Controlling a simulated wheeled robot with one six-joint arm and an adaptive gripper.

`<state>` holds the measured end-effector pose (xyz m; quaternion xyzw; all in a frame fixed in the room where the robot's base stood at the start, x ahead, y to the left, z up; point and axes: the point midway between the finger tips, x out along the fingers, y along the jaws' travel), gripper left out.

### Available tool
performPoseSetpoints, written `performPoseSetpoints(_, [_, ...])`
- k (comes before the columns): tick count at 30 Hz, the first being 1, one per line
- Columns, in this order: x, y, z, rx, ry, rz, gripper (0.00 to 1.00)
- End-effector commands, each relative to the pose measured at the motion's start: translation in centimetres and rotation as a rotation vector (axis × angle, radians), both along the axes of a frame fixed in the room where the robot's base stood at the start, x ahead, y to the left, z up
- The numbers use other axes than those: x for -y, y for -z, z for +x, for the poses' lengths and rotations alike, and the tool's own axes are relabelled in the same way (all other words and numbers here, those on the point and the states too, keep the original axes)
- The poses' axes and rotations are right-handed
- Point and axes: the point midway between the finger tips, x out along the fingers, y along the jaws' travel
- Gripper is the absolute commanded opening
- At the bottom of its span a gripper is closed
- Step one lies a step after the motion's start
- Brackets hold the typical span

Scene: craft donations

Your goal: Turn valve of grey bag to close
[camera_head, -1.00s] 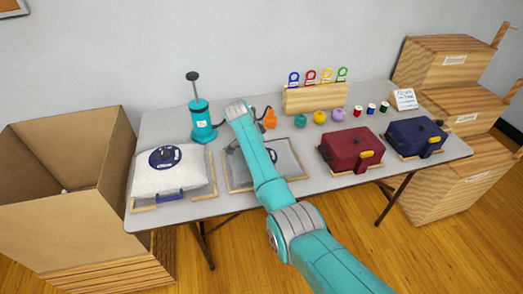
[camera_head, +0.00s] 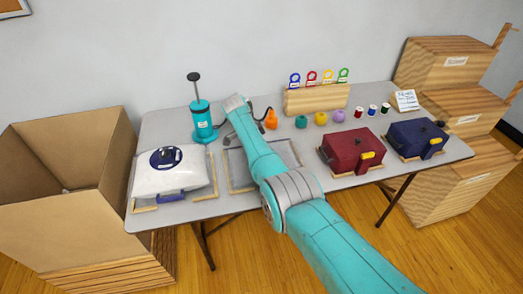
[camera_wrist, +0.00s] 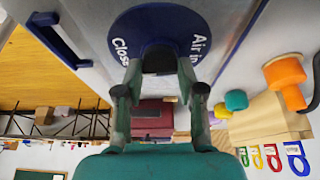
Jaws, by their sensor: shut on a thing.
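The grey bag (camera_head: 286,150) lies in a wooden frame at the middle of the table, mostly hidden behind my arm in the head view. In the wrist view, its round blue valve plate (camera_wrist: 128,22) carries white lettering, "Air in" on the right and "Close", partly cut off, on the left. The dark valve knob (camera_wrist: 158,58) stands at the plate's lower middle. My gripper (camera_wrist: 160,68) has its two fingers on either side of the knob, shut on it. The gripper's fingertips are hidden in the head view.
A white bag (camera_head: 172,178) with a blue valve lies left of it. A teal pump (camera_head: 202,124) and an orange nozzle (camera_head: 270,119) stand behind. Red (camera_head: 350,150) and blue (camera_head: 415,137) bags sit to the right. A cardboard box (camera_head: 110,165) stands left of the table.

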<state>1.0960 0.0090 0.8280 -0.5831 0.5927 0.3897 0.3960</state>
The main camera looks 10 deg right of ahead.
Motion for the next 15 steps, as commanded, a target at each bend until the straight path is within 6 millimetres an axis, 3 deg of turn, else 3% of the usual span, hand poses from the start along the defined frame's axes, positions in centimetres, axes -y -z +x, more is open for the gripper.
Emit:
performPoseSetpoints(6, [0.01,0.09,-0.05,-0.001,0.000,0.000,0.04])
performPoseSetpoints(7, [0.01,0.09,-0.05,-0.001,0.000,0.000,0.44])
performPoseSetpoints(9, [0.02,0.09,-0.04,-0.001,-0.001,0.000,0.61])
performPoseSetpoints(15, [0.01,0.04,-0.02,0.000,-0.001,0.000,0.65])
